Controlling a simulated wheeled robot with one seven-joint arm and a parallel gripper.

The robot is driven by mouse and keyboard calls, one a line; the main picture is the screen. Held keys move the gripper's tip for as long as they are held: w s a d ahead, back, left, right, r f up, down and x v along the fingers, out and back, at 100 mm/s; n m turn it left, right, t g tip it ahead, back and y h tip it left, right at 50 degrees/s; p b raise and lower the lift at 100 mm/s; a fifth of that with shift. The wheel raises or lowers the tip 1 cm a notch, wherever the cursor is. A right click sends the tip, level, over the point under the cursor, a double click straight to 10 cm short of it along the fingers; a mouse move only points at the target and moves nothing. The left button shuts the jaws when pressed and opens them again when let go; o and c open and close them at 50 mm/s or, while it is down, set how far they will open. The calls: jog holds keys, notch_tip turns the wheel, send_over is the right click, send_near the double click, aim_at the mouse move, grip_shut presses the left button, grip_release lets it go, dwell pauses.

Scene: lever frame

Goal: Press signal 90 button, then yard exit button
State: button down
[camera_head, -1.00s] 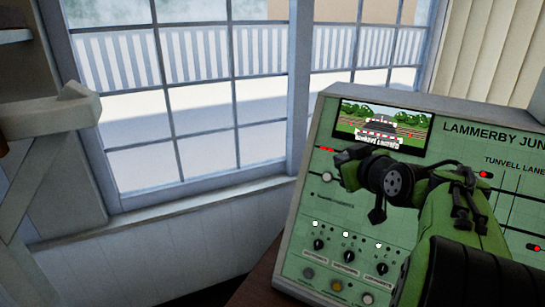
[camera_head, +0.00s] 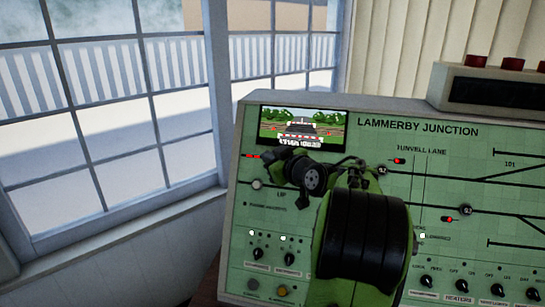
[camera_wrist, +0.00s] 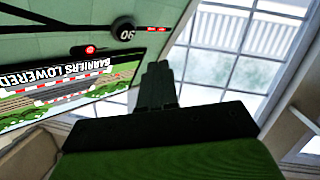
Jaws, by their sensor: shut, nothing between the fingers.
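The signal 90 button is a black round disc marked "90" (camera_wrist: 123,27), upside down at the top of the wrist view, beside a small red lamp pair. In the head view my arm and gripper cover that spot. My gripper (camera_wrist: 158,70) is shut and empty, its fingertips just below and to the right of the disc in the wrist view; I cannot tell whether they touch the panel. In the head view my gripper (camera_head: 272,154) is under the picture screen, close to the red lamp. I cannot make out a yard exit button; the panel labels are too small.
The green Lammerby Junction panel (camera_head: 430,185) has track lines, black discs and knobs along the bottom. Its screen (camera_head: 303,126) reads "BARRIERS LOWERED" in the wrist view. A window (camera_head: 110,110) is at the left.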

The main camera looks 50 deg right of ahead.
jog(key=shift+w+d+f, duration=0.35)
jog(key=shift+d+f, duration=0.05)
jog(key=shift+d, duration=0.3)
jog(key=shift+w+d+f, duration=0.35)
jog(key=shift+d+f, duration=0.05)
jog(key=shift+d, duration=0.25)
dwell(1.0)
jog(key=shift+w+d+f+b, duration=0.2)
jog(key=shift+d+b, duration=0.15)
jog(key=shift+w+d+f, duration=0.15)
jog(key=shift+d+f, duration=0.1)
jog(key=shift+d, duration=0.1)
dwell(0.7)
jog(key=shift+s+a+r+b, duration=0.35)
jog(key=shift+a+r+b, duration=0.15)
jog(key=shift+a, duration=0.2)
jog(key=a, duration=0.1)
jog(key=s+a+r+b, duration=0.1)
jog(key=s+a+r, duration=0.1)
jog(key=a, duration=0.1)
jog(key=shift+r+b, duration=0.15)
jog(key=shift+b, duration=0.2)
